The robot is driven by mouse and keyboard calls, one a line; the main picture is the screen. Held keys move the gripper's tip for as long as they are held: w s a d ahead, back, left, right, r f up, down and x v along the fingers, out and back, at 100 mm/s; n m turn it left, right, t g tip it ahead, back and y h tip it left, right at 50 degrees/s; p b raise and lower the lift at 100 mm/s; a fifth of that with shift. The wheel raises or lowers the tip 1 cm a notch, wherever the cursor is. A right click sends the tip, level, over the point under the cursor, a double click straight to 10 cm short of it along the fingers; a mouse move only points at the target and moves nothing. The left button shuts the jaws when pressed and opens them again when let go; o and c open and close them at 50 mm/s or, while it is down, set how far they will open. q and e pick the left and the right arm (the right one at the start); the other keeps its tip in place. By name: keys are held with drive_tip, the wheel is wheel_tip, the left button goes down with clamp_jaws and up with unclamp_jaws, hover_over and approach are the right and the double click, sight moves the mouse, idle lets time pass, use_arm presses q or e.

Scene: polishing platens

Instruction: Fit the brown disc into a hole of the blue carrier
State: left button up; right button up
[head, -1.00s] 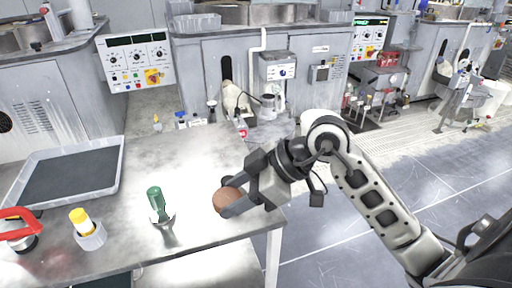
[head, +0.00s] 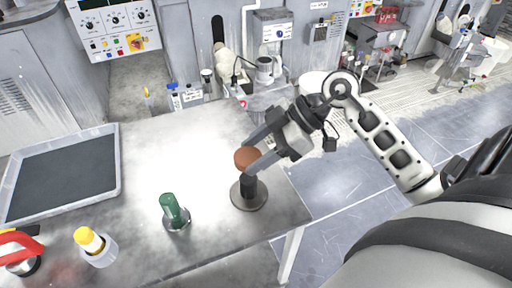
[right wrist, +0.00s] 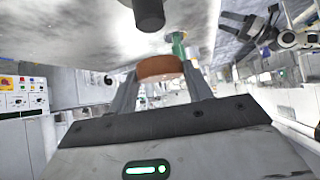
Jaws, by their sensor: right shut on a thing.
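The brown disc (head: 247,158) is between the fingers of my right gripper (head: 256,153), which is shut on it. They are above the table, by the top of a dark post on a round base (head: 248,197). In the right wrist view the disc (right wrist: 160,67) sits between the two fingertips, and the dark post's end (right wrist: 149,14) shows close above it in the picture. I cannot tell whether disc and post touch. I see no blue carrier in these views.
A green-handled piece (head: 170,207), a yellow-topped piece (head: 91,243) and a red-handled piece (head: 22,246) stand on the table. A grey tray (head: 116,170) lies at the left. Small bottles (head: 184,96) are at the back. The table's middle is clear.

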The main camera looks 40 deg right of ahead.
sight(256, 176)
drive_tip(key=shift+r+p, duration=0.25)
drive_tip(key=shift+p, duration=0.1)
drive_tip(key=shift+f+b, duration=0.4)
drive_tip(key=shift+f, duration=0.1)
wheel_tip(256, 176, down, 2)
drive_tip(key=shift+f+b, duration=0.1)
drive_tip(key=shift+b, duration=0.35)
drive_tip(key=shift+f+b, duration=0.35)
drive_tip(key=shift+f, duration=0.5)
use_arm(q)
drive_tip(key=shift+w+d+r, duration=0.1)
drive_tip(key=shift+w, duration=0.35)
drive_tip(key=shift+s, duration=0.15)
drive_tip(key=shift+s+f, duration=0.15)
drive_tip(key=shift+f, duration=0.15)
use_arm(e)
drive_tip(key=shift+f, duration=0.3)
